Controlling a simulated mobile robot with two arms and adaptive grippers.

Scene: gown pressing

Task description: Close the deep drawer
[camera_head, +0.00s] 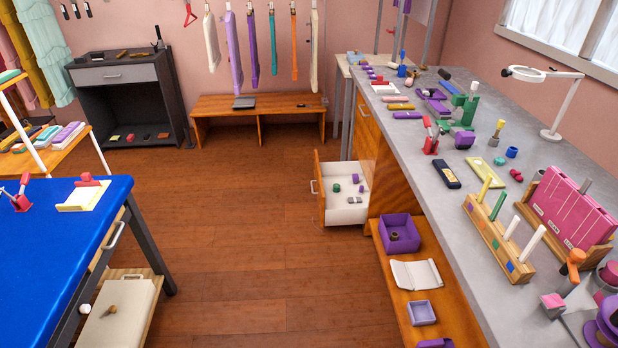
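The deep drawer (321,203) stands open on the left side of the long grey-topped workbench. Its wooden front with a metal handle (312,187) faces left, pulled out from the cabinet. Its white inside (345,212) holds several small green, purple and grey items. Neither of my grippers shows in the head view, so nothing of mine is seen touching the drawer.
The grey worktop (455,215) is crowded with tools. A low wooden shelf (388,268) with a purple box (398,232) stands in front of the drawer. A blue-topped table (50,240) is at left. The wooden floor (245,230) between is clear.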

